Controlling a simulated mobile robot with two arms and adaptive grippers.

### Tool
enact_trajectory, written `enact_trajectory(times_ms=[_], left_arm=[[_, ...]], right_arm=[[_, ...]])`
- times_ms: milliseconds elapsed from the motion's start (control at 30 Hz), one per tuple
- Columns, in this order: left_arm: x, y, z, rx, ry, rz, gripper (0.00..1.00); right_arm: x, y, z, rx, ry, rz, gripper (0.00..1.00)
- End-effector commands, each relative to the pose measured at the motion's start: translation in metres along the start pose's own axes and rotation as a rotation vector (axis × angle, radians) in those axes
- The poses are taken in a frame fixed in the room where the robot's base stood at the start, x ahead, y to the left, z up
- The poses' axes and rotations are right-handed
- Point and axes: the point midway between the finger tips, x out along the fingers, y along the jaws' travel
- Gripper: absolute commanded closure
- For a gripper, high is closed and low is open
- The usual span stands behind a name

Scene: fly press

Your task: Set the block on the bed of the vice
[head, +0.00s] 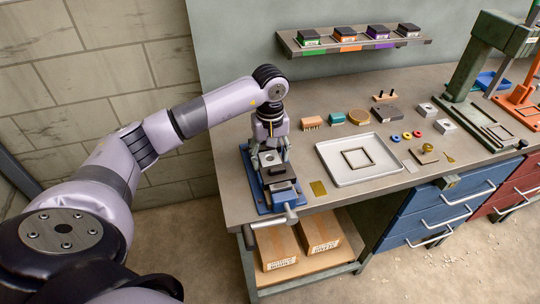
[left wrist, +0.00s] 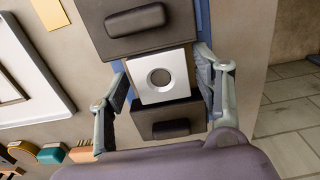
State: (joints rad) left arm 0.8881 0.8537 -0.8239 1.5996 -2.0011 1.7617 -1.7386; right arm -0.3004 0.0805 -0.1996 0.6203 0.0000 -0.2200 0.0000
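The block (head: 269,158) is silver with a round hole in its top; it also shows in the left wrist view (left wrist: 142,93). It sits between the two dark jaws of the vice (head: 283,187), low down in the gap. The bed under it is hidden, so contact cannot be seen. In the left wrist view the vice (left wrist: 125,47) has a jaw on either side of the block. My left gripper (head: 270,150) points down over the block. Its fingers (left wrist: 161,72) stand at two opposite sides, with narrow gaps showing, and look open. My right gripper is out of view.
Brushes and small parts stand behind the tray. A green fly press (head: 480,60) is at the right. A shelf (head: 350,46) hangs above.

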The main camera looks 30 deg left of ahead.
Motion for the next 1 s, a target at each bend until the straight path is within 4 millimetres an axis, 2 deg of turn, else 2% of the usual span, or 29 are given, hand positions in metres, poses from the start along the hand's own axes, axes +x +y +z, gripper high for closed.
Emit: enact_trajectory(times_ms=[333,467,567,800,1000], left_arm=[[0.001,0.0,0.0,0.0,-0.001,-0.001,0.32],[-0.006,0.0,0.0,0.0,0.0,0.0,0.32],[-0.02,0.001,-0.001,0.0,0.002,0.003,0.32],[-0.072,0.001,-0.001,0.0,0.004,0.004,0.32],[-0.106,0.001,0.0,0.0,0.001,0.002,0.32]], right_arm=[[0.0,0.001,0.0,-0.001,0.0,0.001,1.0],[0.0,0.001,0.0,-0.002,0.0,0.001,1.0],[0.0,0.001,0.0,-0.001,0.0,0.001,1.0],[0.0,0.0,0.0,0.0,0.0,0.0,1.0],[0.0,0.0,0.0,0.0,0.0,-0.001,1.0]])
